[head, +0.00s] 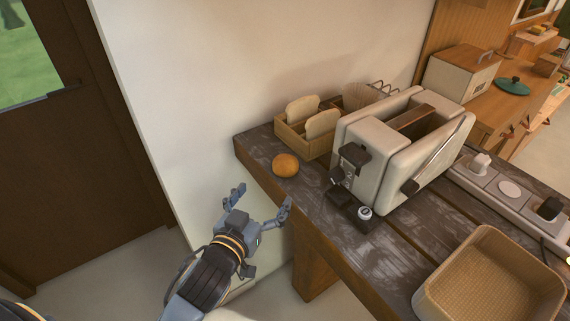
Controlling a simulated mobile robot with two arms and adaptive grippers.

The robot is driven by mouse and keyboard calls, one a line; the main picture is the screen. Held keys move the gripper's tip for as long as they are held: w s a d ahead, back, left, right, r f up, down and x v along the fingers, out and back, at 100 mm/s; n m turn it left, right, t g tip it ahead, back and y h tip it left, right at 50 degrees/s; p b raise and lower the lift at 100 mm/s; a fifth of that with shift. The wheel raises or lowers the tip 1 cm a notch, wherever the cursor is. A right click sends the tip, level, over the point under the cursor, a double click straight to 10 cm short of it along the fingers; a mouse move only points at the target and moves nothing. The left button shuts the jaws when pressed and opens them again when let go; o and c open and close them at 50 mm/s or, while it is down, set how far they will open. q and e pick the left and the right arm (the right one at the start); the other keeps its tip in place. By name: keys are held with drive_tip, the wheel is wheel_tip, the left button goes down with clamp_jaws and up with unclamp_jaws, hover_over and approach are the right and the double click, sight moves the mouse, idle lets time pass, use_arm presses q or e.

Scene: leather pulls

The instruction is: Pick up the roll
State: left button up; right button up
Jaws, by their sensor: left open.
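The roll (285,165) is a small round orange-brown bun. It lies on the dark worn wooden table (330,222) near its left edge, just in front of a wooden box with bread slices. My left gripper (262,198) is open and empty, beside the table's left edge. Its fingers point up toward the roll, and the roll lies beyond the fingertips, apart from them. My right gripper is not in view.
A cream toaster (392,150) stands right of the roll. The wooden box (290,137) holds bread slices (322,123). A wicker basket (440,297) sits at the front right, near a power strip (508,190). A wall rises behind the table.

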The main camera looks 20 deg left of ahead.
sight(285, 165)
use_arm(q)
drive_tip(key=w, duration=0.4)
drive_tip(key=w+p, duration=0.1)
drive_tip(key=w, duration=0.1)
drive_tip(key=shift+w+d+f, duration=0.3)
drive_tip(key=shift+f, duration=0.1)
drive_tip(key=shift+w+f, duration=0.15)
drive_tip(key=shift+w, duration=0.4)
drive_tip(key=shift+w+p, duration=0.25)
drive_tip(key=shift+p, duration=0.1)
drive_tip(key=w, duration=0.1)
drive_tip(key=w+p, duration=0.1)
drive_tip(key=w, duration=0.2)
drive_tip(key=shift+w+d+f, duration=0.25)
drive_tip(key=shift+w+f, duration=0.05)
drive_tip(key=shift+f, duration=0.1)
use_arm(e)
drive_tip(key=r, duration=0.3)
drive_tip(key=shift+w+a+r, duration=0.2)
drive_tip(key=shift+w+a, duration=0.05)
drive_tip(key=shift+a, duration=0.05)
use_arm(q)
drive_tip(key=shift+s, duration=0.1)
drive_tip(key=shift+c, duration=0.8)
drive_tip(key=c, duration=0.8)
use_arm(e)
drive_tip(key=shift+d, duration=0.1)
